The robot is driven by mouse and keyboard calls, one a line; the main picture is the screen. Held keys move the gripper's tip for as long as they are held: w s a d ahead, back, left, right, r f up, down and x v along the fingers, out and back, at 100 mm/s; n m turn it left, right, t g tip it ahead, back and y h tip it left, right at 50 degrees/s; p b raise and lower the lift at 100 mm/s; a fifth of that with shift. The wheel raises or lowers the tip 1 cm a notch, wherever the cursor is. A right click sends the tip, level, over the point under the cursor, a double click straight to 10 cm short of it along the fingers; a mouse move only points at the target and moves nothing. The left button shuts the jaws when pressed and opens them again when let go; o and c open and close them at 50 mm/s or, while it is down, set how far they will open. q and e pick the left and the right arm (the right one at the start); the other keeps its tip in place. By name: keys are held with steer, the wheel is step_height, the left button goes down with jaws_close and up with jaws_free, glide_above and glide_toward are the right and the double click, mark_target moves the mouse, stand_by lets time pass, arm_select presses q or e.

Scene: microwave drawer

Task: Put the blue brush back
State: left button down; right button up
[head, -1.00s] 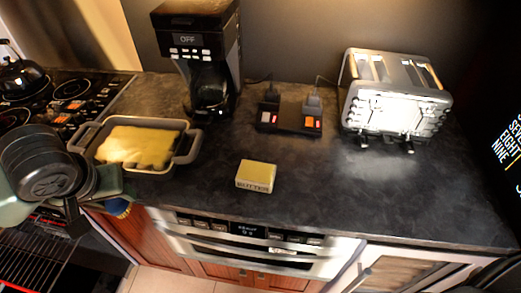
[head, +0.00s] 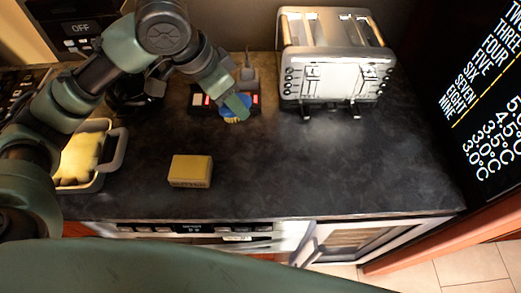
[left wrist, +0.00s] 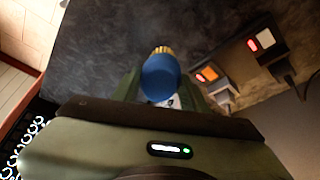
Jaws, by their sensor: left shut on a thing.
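The blue brush (head: 237,110) is held in my left gripper (head: 240,104), above the dark counter near the power strip. In the left wrist view the brush (left wrist: 160,77) shows its rounded blue end between the fingers, with yellow bristles at its far side. My left gripper (left wrist: 157,90) is shut on it. My right gripper is not in view.
A power strip (head: 203,104) with plugs lies just behind the brush. A silver toaster (head: 335,65) stands to the right. A butter block (head: 190,171) lies on the counter. A baking dish (head: 117,150) with yellow food is at the left. The right counter (head: 390,165) is clear.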

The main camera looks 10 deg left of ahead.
mark_target(246, 105)
arm_select(q)
steer(key=d+r+m, duration=0.1)
steer(key=m, duration=0.1)
steer(key=r+m+g+h, duration=0.1)
steer(key=d+r+m, duration=0.1)
steer(key=r+m, duration=0.1)
steer(key=shift+d+r+m+g, duration=0.1)
steer(key=shift+d+m+g, duration=0.2)
steer(key=shift+d, duration=0.05)
steer(key=shift+d+r+m+p, duration=0.1)
steer(key=shift+r+m+p, duration=0.05)
steer(key=shift+m+p, duration=0.15)
steer(key=shift+s+f+p, duration=0.1)
steer(key=shift+f+p, duration=0.95)
steer(key=shift+f, duration=8.85)
steer(key=shift+f, duration=0.1)
steer(key=c, duration=0.8)
jaws_free()
steer(key=shift+o, duration=0.2)
